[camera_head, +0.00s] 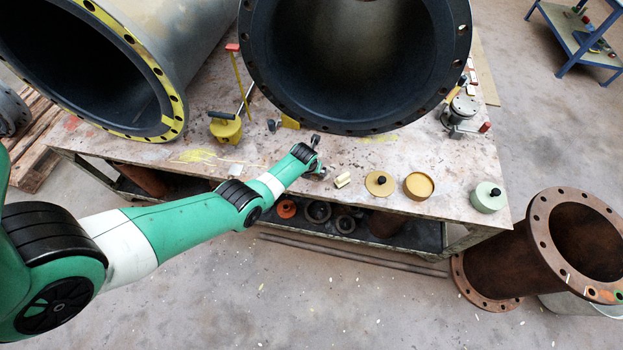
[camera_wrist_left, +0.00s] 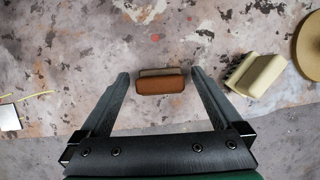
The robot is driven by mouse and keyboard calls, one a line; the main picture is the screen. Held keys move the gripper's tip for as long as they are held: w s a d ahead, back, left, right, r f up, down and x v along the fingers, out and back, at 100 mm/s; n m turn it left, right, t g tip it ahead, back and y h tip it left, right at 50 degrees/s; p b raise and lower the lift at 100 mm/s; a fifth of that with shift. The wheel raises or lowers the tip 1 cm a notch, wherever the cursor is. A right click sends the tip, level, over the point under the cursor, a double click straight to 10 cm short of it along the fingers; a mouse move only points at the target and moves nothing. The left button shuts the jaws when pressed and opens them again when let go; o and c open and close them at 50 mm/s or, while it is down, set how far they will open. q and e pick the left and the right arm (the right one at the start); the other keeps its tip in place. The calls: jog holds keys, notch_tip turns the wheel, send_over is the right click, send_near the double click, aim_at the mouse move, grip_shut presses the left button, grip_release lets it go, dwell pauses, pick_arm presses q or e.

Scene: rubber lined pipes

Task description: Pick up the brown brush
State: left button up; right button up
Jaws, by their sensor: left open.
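The brown brush (camera_wrist_left: 161,85) shows in the left wrist view as a small block with a brown top and a paler strip along its far side. It lies on the stained worktable (camera_wrist_left: 60,60). My left gripper (camera_wrist_left: 160,75) is open, with one finger on each side of the brush and a gap on both sides. I cannot tell how far above the table the fingertips are. In the head view my left gripper (camera_head: 322,172) is over the table's front part, and the brown brush cannot be made out there. My right gripper is not in view.
A cream brush (camera_wrist_left: 257,75) lies just right of the gripper; it also shows in the head view (camera_head: 343,180). Tan round tins (camera_head: 418,186) stand further right. A large dark pipe (camera_head: 355,60) rises behind. The table's front edge is close.

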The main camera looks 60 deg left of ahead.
pick_arm(q)
jog(key=shift+c, duration=0.2)
jog(key=c, duration=1.4)
jog(key=shift+c, duration=0.2)
jog(key=shift+r+p, duration=0.5)
jog(key=shift+p, duration=0.25)
notch_tip(320, 180, up, 3)
jog(key=p, duration=0.3)
jog(key=d+r+p, duration=0.8)
jog(key=d+p, duration=0.5)
jog(key=d, duration=0.1)
jog(key=shift+w+r, duration=0.15)
jog(key=shift+r, duration=0.25)
